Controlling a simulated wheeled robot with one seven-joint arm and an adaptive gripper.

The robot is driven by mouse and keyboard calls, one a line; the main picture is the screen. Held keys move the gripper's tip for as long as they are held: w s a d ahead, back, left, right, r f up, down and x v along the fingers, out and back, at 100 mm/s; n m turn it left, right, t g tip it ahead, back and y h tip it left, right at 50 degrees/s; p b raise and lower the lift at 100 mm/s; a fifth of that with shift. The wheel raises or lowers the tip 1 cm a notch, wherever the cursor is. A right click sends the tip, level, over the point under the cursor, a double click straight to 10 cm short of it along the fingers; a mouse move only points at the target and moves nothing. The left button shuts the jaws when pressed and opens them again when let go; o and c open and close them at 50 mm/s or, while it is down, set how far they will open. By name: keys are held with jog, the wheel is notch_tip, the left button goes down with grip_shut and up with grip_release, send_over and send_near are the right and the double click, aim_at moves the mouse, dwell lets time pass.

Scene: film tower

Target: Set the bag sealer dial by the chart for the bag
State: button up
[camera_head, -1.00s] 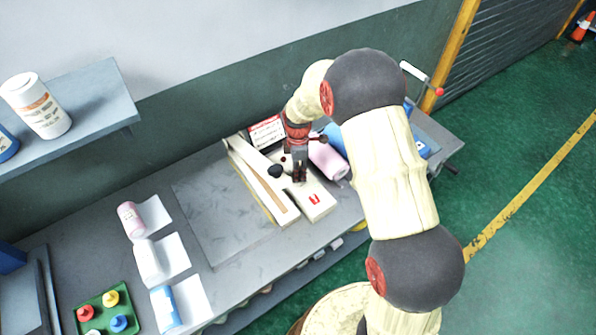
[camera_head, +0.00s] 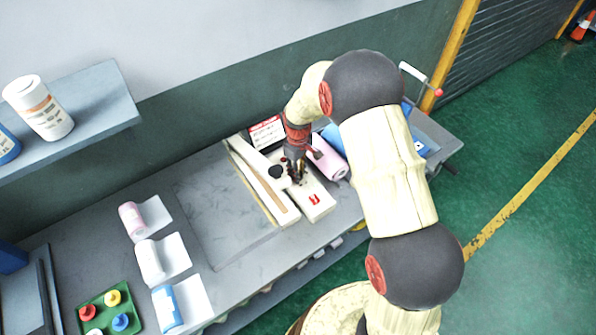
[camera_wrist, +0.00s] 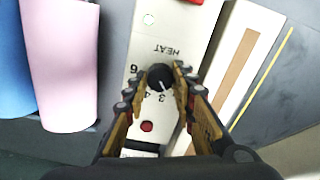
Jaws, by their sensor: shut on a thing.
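The bag sealer (camera_head: 318,207) is a long cream unit on the bench, also in the wrist view (camera_wrist: 145,45). Its black dial (camera_wrist: 158,73) has a white pointer line, a "HEAT" label and figures including 3, 4 and 6. The pointer slants toward the 3 side; its exact mark is hard to read, and fingers cover other figures. My gripper (camera_head: 297,176) is over the panel, its fingers (camera_wrist: 159,82) shut on the dial from both sides. A red-and-white chart card (camera_head: 267,132) stands behind the sealer; its text is too small to read.
A pink roll (camera_head: 328,162) and a blue roll (camera_head: 333,138) lie right of the sealer. The bench between (camera_head: 205,215) is clear.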

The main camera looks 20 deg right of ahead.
jog(key=m, duration=0.4)
jog(key=shift+m, duration=0.3)
jog(key=m, duration=0.4)
jog(key=shift+m, duration=0.3)
jog(key=m, duration=0.4)
jog(key=shift+p, duration=0.3)
jog(key=shift+m, duration=2.5)
jog(key=o, duration=1.2)
jog(key=shift+c, duration=0.2)
